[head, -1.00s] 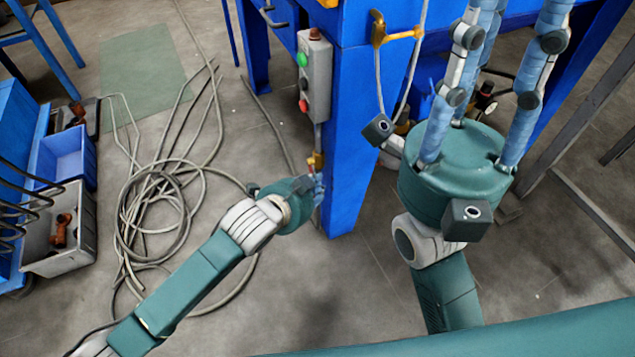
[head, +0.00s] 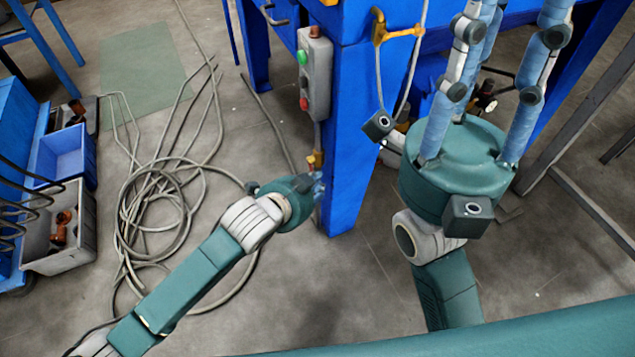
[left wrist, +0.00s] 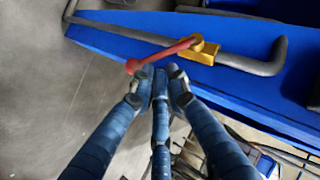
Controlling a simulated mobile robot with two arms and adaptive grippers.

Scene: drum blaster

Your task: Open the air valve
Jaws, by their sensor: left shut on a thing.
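The air valve is a brass body (left wrist: 204,51) on a grey pipe along the blue post, seen in the left wrist view. Its red lever (left wrist: 165,52) slants away from the pipe to a rounded end at the fingertips. In the head view the brass fitting (head: 315,160) sits low on the post, and the lever is not clear. My left gripper (head: 319,187) is just below it; its blue fingers (left wrist: 157,78) are shut on the lever's end, contact partly hidden. My right gripper (head: 520,35) stands apart, fingers spread upward, tips out of frame.
The blue post (head: 352,150) stands beside my left gripper. A grey button box (head: 315,75) hangs above the valve. A coiled hose (head: 165,195) lies on the floor to the left, near blue and grey bins (head: 65,155).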

